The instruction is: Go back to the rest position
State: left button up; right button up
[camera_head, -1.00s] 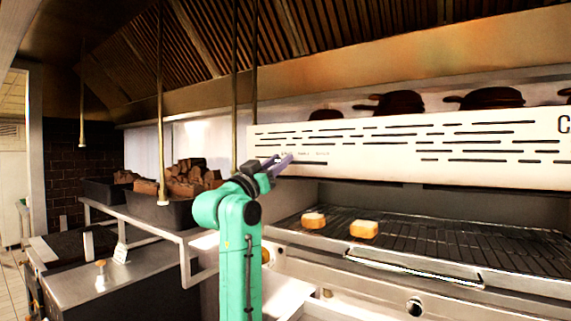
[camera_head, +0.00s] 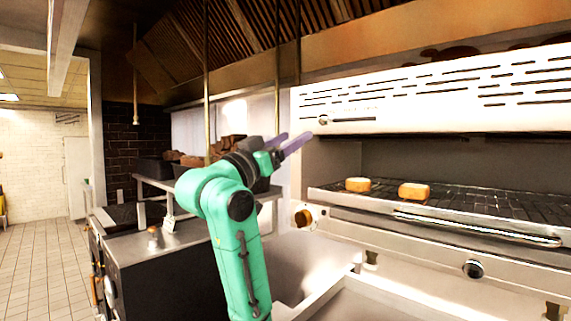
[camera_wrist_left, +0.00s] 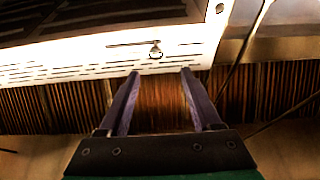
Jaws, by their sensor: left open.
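My left gripper (camera_head: 297,143) is open and empty, raised in front of the left end of the grill's white slotted hood. Its green arm rises from the bottom of the head view. In the left wrist view the two purple fingers (camera_wrist_left: 160,85) stand apart with nothing between them. The white hood (camera_wrist_left: 100,55) and the dark ribbed canopy show beyond them. My right gripper is not in view.
Two toasted bread pieces, one left (camera_head: 358,184) and one right (camera_head: 414,191), lie on the grill rack (camera_head: 480,207). Dark bins with brown chunks (camera_head: 228,148) stand on a shelf behind my arm. Tiled floor (camera_head: 45,265) is open at the left.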

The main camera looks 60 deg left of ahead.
pick_arm(q)
jog(key=shift+v, duration=0.95)
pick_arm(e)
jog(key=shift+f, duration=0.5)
